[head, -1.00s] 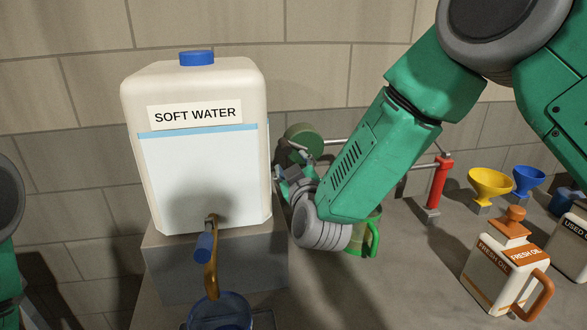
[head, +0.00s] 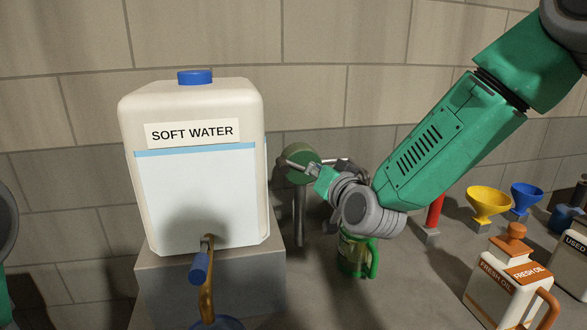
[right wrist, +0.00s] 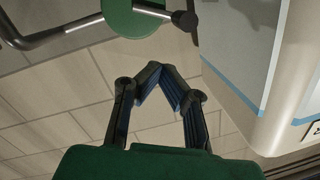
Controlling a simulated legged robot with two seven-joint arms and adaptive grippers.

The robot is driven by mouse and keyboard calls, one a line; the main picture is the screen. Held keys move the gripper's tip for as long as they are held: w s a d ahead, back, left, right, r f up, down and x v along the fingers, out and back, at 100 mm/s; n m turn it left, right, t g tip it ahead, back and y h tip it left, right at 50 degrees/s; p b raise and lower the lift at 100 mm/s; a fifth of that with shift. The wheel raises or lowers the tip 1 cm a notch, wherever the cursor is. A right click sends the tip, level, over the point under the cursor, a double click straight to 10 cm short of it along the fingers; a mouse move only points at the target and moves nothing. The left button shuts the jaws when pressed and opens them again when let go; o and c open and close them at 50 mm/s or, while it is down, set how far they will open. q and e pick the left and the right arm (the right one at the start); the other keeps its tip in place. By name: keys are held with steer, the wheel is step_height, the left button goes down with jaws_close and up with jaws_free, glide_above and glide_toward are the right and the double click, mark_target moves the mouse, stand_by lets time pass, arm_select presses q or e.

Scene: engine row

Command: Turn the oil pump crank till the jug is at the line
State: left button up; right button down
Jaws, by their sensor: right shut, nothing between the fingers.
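The oil pump's green disc (head: 298,158) stands behind and right of the soft water tank. In the right wrist view, the crank (right wrist: 155,10) is a grey bar with a dark knob across the green disc. My right gripper (head: 313,171) is beside the disc. Its fingertips (right wrist: 163,70) meet, empty, below the crank in the wrist picture; I see no grip on it. The green-tinted jug (head: 352,262) stands under my right wrist, its upper part hidden. I cannot make out its line or oil level. My left gripper is out of view.
The soft water tank (head: 203,190) stands on a grey block (head: 250,285) at left, its tap in front. Right of the jug are a red post (head: 435,212), yellow funnel (head: 488,203), blue funnel (head: 526,197) and fresh oil jug (head: 507,285). The wall is close behind.

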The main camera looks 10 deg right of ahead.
steer(key=w+a+f+m+y+p, duration=0.1)
steer(key=w+a+m+p, duration=0.1)
steer(key=w+m, duration=0.4)
steer(key=w+p, duration=0.1)
steer(key=w, duration=0.1)
steer(key=shift+w+a+f+g, duration=0.3)
steer(key=shift+w+f, duration=0.05)
steer(key=shift+w, duration=0.05)
stand_by(0.5)
